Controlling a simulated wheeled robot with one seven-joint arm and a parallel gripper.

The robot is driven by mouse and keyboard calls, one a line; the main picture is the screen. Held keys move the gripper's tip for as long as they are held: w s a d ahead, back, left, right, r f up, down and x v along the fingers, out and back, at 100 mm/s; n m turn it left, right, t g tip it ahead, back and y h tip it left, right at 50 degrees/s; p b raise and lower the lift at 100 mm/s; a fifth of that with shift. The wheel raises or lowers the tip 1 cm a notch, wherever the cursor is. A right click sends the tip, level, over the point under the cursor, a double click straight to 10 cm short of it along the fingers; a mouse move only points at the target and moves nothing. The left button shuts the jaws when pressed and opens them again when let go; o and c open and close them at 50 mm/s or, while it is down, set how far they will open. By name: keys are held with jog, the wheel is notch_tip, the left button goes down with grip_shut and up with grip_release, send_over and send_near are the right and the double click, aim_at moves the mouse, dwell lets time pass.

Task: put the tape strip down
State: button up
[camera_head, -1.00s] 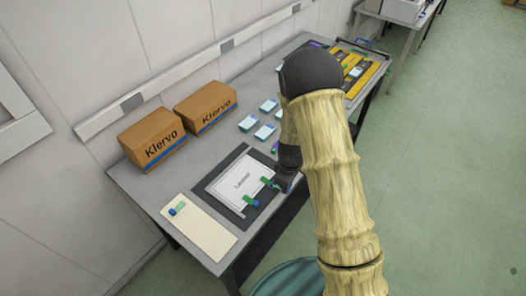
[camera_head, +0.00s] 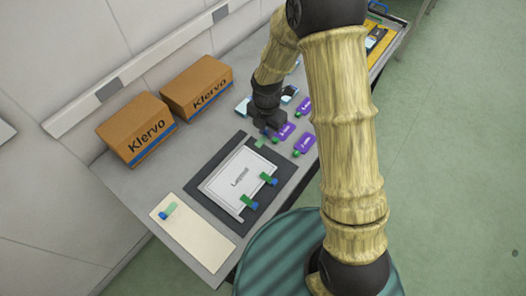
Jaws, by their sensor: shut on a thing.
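My gripper (camera_head: 266,127) is shut on a green tape strip (camera_head: 261,142) at the far right corner of the dark mat (camera_head: 207,209). The strip hangs below the fingers, close to the corner of the white sheet marked Layout (camera_head: 229,180). I cannot tell whether it touches the sheet. Two more strips, green with blue ends, lie across the sheet's near right edge: one strip (camera_head: 269,179) and another strip (camera_head: 249,201). A further green and blue strip (camera_head: 168,211) lies on the cream board (camera_head: 205,236).
Purple cards (camera_head: 304,144) with green bits lie right of my gripper. A pale blue card (camera_head: 243,106) lies behind it. Two Klervo boxes, a left box (camera_head: 137,128) and a right box (camera_head: 197,88), stand along the wall. A yellow tray (camera_head: 377,43) is at the table's far end.

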jog(key=p, duration=0.1)
send_over(266, 153)
jog(key=shift+f, duration=2.95)
jog(key=shift+f+p, duration=0.55)
jog(key=shift+f, duration=1.55)
jog(key=shift+f, duration=0.2)
jog(key=o, duration=0.7)
jog(key=shift+r, duration=0.1)
